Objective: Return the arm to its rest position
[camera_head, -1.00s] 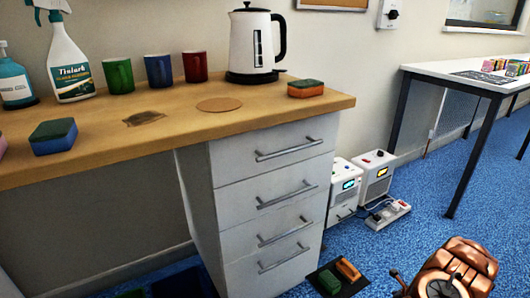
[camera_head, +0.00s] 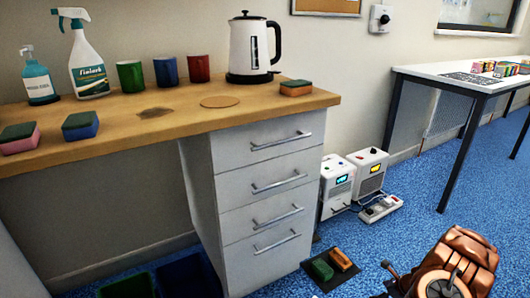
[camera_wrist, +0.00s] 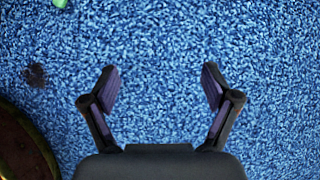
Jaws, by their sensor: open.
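My gripper (camera_wrist: 160,85) is open and empty in the wrist view, its two fingers spread apart above the blue carpet (camera_wrist: 160,40). Nothing lies between the fingertips. In the head view, a copper-coloured part of my arm shows at the lower right, in front of the carpet and to the right of the drawer unit; the gripper's fingers cannot be made out there.
A wooden counter (camera_head: 255,104) with cups, a kettle (camera_head: 252,45), bottles and sponges stands over a white drawer unit (camera_head: 262,190). A dark mat (camera_head: 345,258) with two sponges lies on the floor. White boxes (camera_head: 338,180) stand by the wall. A white table (camera_head: 455,76) is at right.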

